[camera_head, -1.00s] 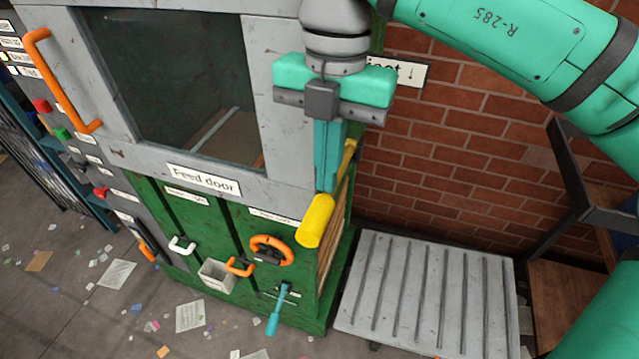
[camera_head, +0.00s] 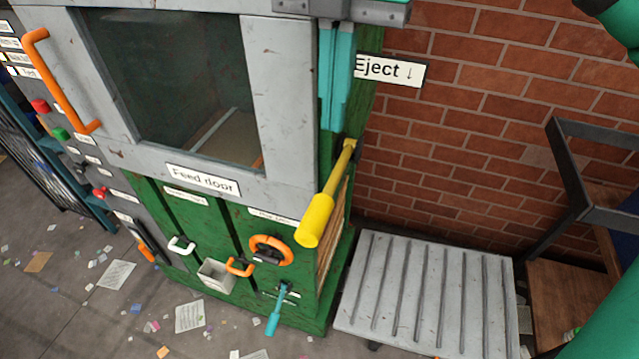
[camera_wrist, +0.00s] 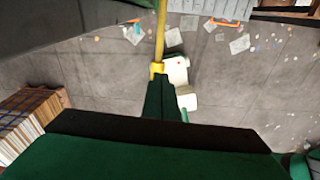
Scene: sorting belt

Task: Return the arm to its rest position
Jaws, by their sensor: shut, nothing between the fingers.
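My gripper (camera_head: 335,125) is at the top of the head view, with its teal fingers pointing down and closed together. It is empty. Most of my arm is out of the head view.
The machine has a feed door (camera_head: 200,180), an orange wheel (camera_head: 271,250) and a teal handle (camera_head: 278,308). A grey ribbed platform (camera_head: 430,290) stands to its right, before a brick wall (camera_head: 455,140). An Eject sign (camera_head: 390,69) is beside my fingers. Paper scraps litter the floor.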

